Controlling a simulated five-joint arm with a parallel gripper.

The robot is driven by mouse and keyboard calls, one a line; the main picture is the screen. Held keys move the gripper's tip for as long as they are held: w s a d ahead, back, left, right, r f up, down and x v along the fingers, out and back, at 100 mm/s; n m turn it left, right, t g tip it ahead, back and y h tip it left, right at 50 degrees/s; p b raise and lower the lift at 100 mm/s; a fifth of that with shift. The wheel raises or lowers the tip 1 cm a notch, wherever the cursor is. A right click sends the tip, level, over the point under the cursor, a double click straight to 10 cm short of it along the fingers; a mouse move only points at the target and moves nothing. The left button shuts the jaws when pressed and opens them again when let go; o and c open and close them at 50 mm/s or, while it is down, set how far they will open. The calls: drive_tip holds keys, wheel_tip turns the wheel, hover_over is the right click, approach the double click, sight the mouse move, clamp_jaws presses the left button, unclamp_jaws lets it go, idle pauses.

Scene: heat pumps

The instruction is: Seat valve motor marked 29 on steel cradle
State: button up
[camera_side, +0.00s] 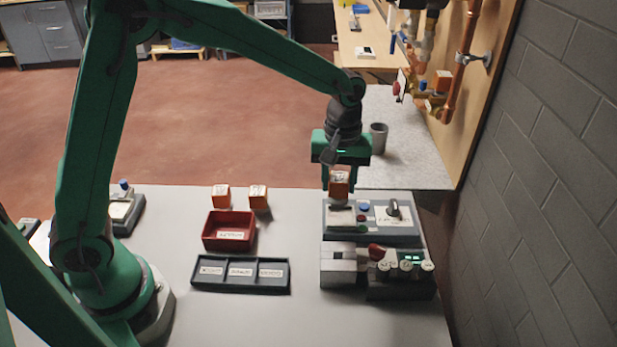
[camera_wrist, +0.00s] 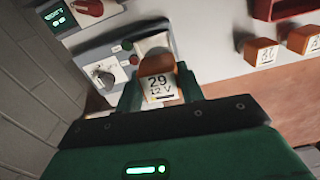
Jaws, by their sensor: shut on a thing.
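My gripper (camera_side: 339,178) is shut on an orange valve motor (camera_side: 340,187) with a white label. In the wrist view the motor (camera_wrist: 158,84) sits between the green fingers, and its label reads 29 and 12 V. In the side view it hangs at the back edge of a grey control panel (camera_side: 398,232); I cannot tell its exact height. A pale grey metal block (camera_side: 338,268), which looks like the steel cradle, stands in front of that panel. It is apart from the motor and is not clearly seen in the wrist view.
Two other orange motors (camera_side: 221,197) (camera_side: 258,198) stand behind a red bin (camera_side: 210,240). A dark three-compartment tray (camera_side: 240,288) lies in front. A box with a red knob (camera_side: 401,285) stands right of the metal block. A grey cup (camera_side: 379,137) is behind. Pipes and a wall bound the right.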

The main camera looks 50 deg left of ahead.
sight(342, 200)
drive_tip(key=shift+w+d+f, duration=0.1)
drive_tip(key=shift+w+f, duration=0.05)
drive_tip(key=shift+w, duration=0.45)
drive_tip(key=shift+f, duration=0.25)
drive_tip(key=shift+f, duration=1.85)
drive_tip(key=shift+f, duration=0.8)
idle(0.9)
drive_tip(key=o, duration=1.2)
drive_tip(key=shift+c, duration=0.2)
